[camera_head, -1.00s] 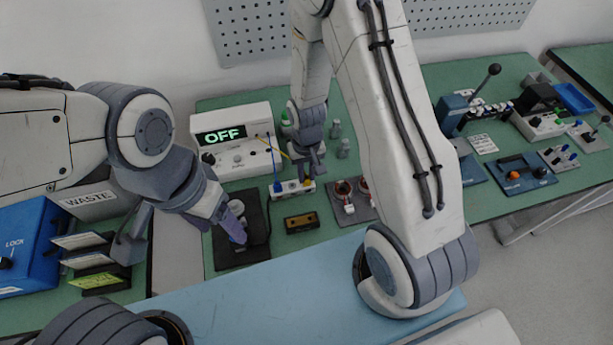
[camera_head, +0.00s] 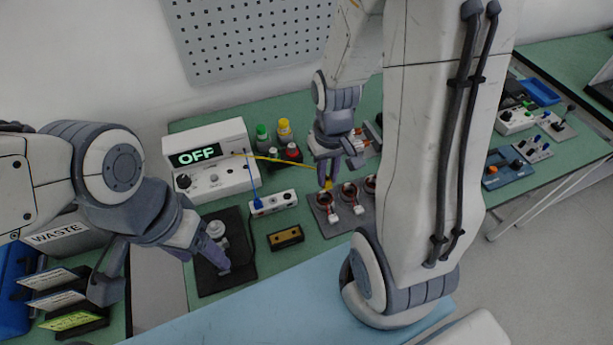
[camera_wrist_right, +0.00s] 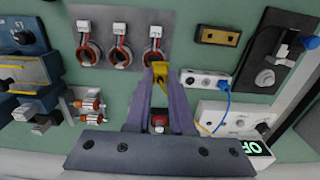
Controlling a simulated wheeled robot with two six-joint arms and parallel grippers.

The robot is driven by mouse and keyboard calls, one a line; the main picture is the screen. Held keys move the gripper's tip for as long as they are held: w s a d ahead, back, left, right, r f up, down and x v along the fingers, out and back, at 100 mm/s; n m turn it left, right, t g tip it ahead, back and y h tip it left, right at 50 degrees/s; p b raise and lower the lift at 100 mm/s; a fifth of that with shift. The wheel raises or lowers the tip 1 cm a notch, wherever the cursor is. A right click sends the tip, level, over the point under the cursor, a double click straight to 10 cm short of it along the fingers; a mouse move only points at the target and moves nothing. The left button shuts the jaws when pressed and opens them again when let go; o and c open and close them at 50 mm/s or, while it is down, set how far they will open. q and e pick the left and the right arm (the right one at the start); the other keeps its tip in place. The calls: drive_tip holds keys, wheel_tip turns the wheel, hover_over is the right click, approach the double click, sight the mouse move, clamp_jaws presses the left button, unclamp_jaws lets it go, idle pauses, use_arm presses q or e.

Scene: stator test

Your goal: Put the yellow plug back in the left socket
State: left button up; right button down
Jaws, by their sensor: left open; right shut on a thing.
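The yellow plug (camera_wrist_right: 158,70) is between the fingertips of my right gripper (camera_wrist_right: 159,78), which is shut on it. In the head view, the plug (camera_head: 328,185) and my right gripper (camera_head: 327,175) are at the left stator of a row. I cannot tell whether the plug touches it. A yellow cable runs from the plug to the white tester (camera_head: 212,160), which reads OFF. A white socket block (camera_head: 284,201) lies left of my right gripper, with a blue plug (camera_head: 257,204) at its left end. My left gripper (camera_head: 214,252) is open over a black pad (camera_head: 238,280).
A small brown-and-black block with two holes (camera_head: 286,238) lies in front of the socket block. Several stators with red wires stand on a grey plate (camera_wrist_right: 183,20). Green and yellow-topped bottles (camera_head: 284,130) stand behind. A WASTE bin (camera_head: 70,236) is at the left.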

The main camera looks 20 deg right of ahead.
drive_tip(key=shift+s+d+r, duration=0.4)
drive_tip(key=shift+s+d, duration=0.1)
drive_tip(key=shift+r, duration=0.1)
drive_tip(key=w+a+p, duration=0.6)
drive_tip(key=w+a, duration=1.3)
drive_tip(key=w, duration=0.3)
drive_tip(key=shift+a, duration=0.4)
drive_tip(key=shift+f, duration=0.25)
drive_tip(key=shift+f+b, duration=2)
drive_tip(key=shift+f, duration=1.4)
